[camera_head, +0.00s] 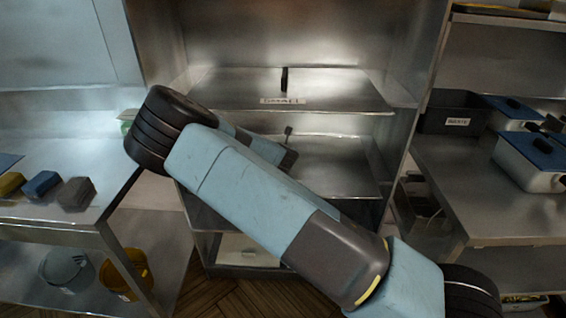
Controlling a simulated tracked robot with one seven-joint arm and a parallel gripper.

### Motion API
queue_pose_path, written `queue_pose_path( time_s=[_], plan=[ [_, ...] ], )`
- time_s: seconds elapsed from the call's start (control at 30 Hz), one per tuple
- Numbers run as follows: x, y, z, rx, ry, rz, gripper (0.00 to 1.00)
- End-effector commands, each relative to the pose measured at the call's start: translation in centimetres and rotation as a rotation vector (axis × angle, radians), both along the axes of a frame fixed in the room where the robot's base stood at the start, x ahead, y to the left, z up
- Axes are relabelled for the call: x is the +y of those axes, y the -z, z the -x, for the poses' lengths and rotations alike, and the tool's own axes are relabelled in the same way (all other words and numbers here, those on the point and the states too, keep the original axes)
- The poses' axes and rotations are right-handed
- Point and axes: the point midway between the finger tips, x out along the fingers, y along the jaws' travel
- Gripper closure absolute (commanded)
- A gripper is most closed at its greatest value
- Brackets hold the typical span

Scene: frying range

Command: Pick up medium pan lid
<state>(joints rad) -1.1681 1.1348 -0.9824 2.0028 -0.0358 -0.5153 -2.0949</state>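A steel shelf unit stands in the middle. On its middle shelf (335,165), a small dark upright piece (288,131), perhaps a lid handle, shows just above my arm. Whatever lies below it is hidden by the arm, and no medium label is visible. The upper shelf (340,88) has a label reading SMALL (282,101) and a dark upright handle (284,78). My arm crosses the view from lower right to upper left, then folds back behind itself. The dark end near my gripper (287,158) partly shows before the middle shelf; its fingers cannot be made out.
A left counter (105,150) holds several sponge-like blocks (42,184), with a yellow bucket (125,272) and a grey bucket (66,268) below. A right table (440,165) holds a black labelled bin (450,112) and blue-lidded containers (535,160). Shelf side walls flank the arm.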

Motion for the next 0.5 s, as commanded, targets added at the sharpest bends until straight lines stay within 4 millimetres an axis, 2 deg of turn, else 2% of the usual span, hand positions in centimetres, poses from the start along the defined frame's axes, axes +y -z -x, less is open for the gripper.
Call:
queue_pose_path(
  time_s=[0.03,0.13,0.5],
  plan=[
    [0.0,-0.01,0.0,0.0,0.0,0.0,0.91],
    [0.02,-0.01,0.0,0.0,0.0,0.0,1.0],
    [0.07,-0.01,0.02,0.0,-0.001,0.0,1.0]
  ],
)
